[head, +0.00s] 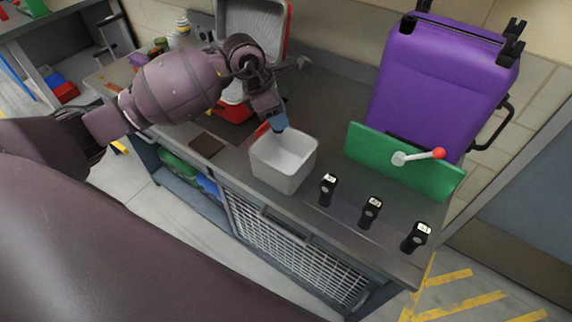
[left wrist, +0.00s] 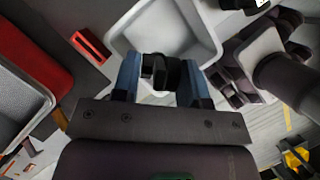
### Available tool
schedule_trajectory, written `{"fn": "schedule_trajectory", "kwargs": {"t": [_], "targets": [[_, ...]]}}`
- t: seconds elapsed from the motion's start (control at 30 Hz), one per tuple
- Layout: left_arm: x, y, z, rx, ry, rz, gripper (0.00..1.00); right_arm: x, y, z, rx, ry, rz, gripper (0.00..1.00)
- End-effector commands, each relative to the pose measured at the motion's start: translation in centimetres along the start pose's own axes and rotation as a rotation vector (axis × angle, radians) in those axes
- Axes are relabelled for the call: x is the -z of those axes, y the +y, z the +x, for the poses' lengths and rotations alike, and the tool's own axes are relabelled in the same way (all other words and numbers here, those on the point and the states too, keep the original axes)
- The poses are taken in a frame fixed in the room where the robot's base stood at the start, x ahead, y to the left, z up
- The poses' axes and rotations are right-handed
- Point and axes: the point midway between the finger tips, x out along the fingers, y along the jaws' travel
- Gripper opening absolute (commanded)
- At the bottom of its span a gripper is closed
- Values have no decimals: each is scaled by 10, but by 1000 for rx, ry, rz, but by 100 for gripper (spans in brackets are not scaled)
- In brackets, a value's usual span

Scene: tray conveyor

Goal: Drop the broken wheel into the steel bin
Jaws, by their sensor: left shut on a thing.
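My left gripper (head: 279,122) is over the back edge of an open light-grey bin (head: 302,176) on the bench. In the left wrist view, the blue fingers of my left gripper (left wrist: 160,82) are shut on a small black wheel (left wrist: 160,70). The wheel is hidden in the head view. The bin's pale rim and wall (left wrist: 214,42) show beyond the fingers in the left wrist view, and its visible interior looks empty in the head view. I do not make out my right gripper.
Several black labelled parts, including one nearest the bin (head: 328,190), stand along the bench front. A purple suitcase (head: 435,85) is behind a green board (head: 400,175) with a red-knobbed lever. A red case (head: 288,35) stands open behind my arm. A brown pad (head: 207,145) lies left.

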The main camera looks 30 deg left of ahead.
Motion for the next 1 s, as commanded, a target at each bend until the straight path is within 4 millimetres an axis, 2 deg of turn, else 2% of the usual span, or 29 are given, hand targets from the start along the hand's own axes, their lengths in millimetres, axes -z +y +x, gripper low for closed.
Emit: {"fn": "schedule_trajectory", "kwargs": {"t": [0.27, 0.6, 0.8, 1.0], "targets": [[4, -1, 10, 2, 0, 0, 16, -15, 0, -1, -1, -23, 2, 43], [18, -1, 44, 5, 1, -1, 16, -35, -3, 10, 3, -42, 0, 43], [23, -1, 56, 3, 0, 0, 16, -26, -5, 16, 7, -22, -3, 43], [23, -1, 57, 1, -1, 1, 16, -22, -5, 16, 8, -15, -4, 43]]}}
